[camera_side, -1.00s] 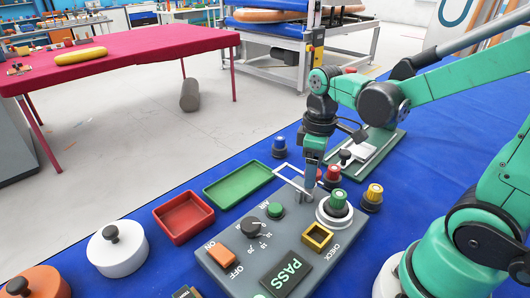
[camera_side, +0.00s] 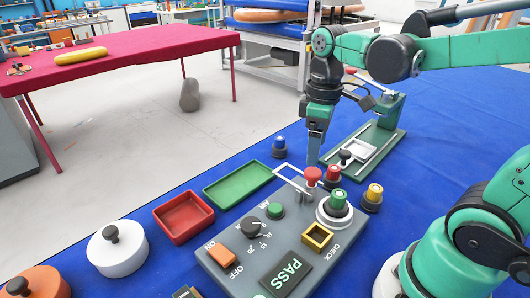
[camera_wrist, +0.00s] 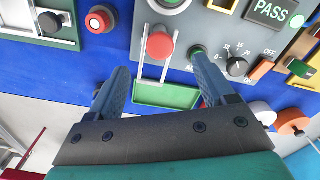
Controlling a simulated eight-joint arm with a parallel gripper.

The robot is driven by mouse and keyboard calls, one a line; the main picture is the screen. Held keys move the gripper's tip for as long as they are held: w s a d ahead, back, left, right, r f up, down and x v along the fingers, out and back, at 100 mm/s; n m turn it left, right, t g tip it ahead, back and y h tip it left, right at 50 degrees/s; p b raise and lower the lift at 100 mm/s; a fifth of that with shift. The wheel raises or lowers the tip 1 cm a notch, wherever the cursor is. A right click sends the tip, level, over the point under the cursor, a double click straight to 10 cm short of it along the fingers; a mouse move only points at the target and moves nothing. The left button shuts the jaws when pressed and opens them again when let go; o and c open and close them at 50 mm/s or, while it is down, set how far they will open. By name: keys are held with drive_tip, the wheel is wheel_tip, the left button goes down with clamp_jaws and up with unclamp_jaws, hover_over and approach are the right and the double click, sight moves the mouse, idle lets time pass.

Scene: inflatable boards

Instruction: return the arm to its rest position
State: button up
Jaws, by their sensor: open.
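My gripper (camera_side: 316,148) hangs above the blue bench, over the far edge of the grey control box (camera_side: 240,262). In the wrist view my gripper (camera_wrist: 165,82) has its two blue fingers spread apart with nothing held between them. A red-knobbed lever (camera_side: 312,176) on the box stands below and close beside the fingers in the side view. In the wrist view the red knob (camera_wrist: 160,45) shows beyond the gap between the fingers, apart from them. The box's display (camera_side: 286,275) reads PASS.
A green fixture (camera_side: 385,140) with a slide stands behind the box. Capped valves in red (camera_side: 332,174), yellow (camera_side: 373,196) and blue (camera_side: 279,147) stand nearby. A green tray (camera_side: 237,186), a red tray (camera_side: 184,218) and a white lidded pot (camera_side: 117,250) lie left. The bench at back right is clear.

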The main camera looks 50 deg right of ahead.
idle(0.3)
drive_tip(key=shift+w+a+f+m+t, duration=0.1)
drive_tip(key=shift+a+m+t, duration=0.65)
drive_tip(key=shift+t, duration=0.45)
drive_tip(key=shift+w+a+f+m+t, duration=0.15)
drive_tip(key=shift+a+m+t, duration=0.65)
drive_tip(key=shift+t, duration=0.4)
drive_tip(key=shift+w+a+r+m+t, duration=0.1)
drive_tip(key=shift+a+m+t, duration=0.65)
drive_tip(key=shift+t, duration=0.45)
